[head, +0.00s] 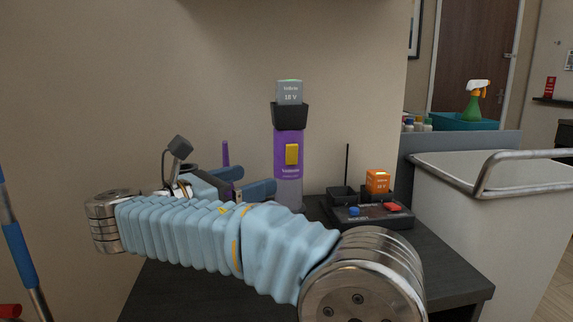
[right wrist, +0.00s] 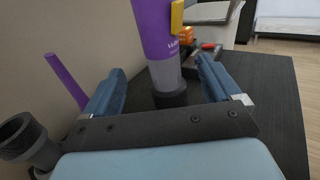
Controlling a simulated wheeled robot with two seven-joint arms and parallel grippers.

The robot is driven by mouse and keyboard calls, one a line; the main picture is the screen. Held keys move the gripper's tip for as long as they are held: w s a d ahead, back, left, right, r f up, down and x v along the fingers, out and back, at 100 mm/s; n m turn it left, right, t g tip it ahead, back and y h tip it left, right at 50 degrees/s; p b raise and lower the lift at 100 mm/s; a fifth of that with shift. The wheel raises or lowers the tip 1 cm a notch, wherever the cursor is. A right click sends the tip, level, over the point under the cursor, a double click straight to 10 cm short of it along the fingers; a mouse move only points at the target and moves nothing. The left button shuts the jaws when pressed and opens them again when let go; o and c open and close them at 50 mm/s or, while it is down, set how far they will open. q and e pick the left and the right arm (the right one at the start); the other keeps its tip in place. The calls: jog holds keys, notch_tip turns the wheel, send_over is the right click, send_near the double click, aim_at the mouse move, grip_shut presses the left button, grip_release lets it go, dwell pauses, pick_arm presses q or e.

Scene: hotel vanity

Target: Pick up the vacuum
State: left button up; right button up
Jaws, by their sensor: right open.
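The vacuum (head: 288,172) is a purple upright cylinder with a yellow switch, a clear grey lower part and a black top carrying a grey 18 V battery. It stands on the dark tabletop against the wall. My right gripper (head: 260,178) is open just left of it in the head view, blue fingers pointing towards its lower body. In the right wrist view the vacuum's lower body (right wrist: 165,78) shows between the open fingers (right wrist: 160,66), with gaps on both sides. I cannot tell how far the tips reach around it. My left gripper is not in view.
A black charger dock (head: 345,213) with an orange battery (head: 377,181) stands right of the vacuum. A purple wand (right wrist: 66,82) and a dark round nozzle (right wrist: 24,140) are left of the gripper. A white bin with a metal rail (head: 490,205) stands beyond the table's right edge.

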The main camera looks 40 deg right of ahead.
aim_at(278, 172)
jog(key=d, duration=0.6)
jog(key=shift+w+d, duration=0.2)
jog(key=shift+d, duration=0.15)
jog(key=d, duration=0.5)
jog(key=shift+w+d+f, duration=0.15)
jog(key=shift+w, duration=0.1)
jog(key=shift+c, duration=0.3)
jog(key=c, duration=1.3)
jog(key=shift+c, duration=0.2)
